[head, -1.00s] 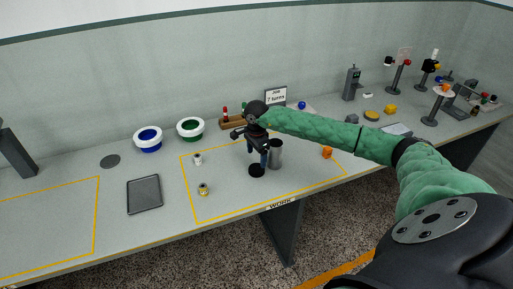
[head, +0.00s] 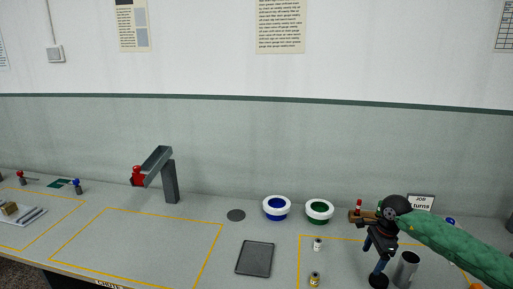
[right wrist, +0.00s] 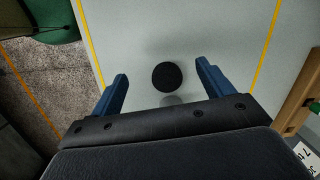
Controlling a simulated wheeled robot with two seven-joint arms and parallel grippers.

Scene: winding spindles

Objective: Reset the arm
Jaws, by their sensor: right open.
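My right gripper (head: 374,258) comes in from the right on a green-sleeved arm and points down over the table. Its two blue fingers are apart, with nothing held between them. In the right wrist view the right gripper (right wrist: 162,72) is open above a black round disc (right wrist: 167,77) on the pale table. The black disc (head: 378,282) also shows below the fingers in the head view. A grey metal cylinder (head: 406,268) stands just right of the fingers. My left gripper is not in view.
Two small spools (head: 314,280) (head: 318,245) stand nearer. A grey stand (head: 170,182) is further left. The left yellow-outlined area (head: 140,245) is clear.

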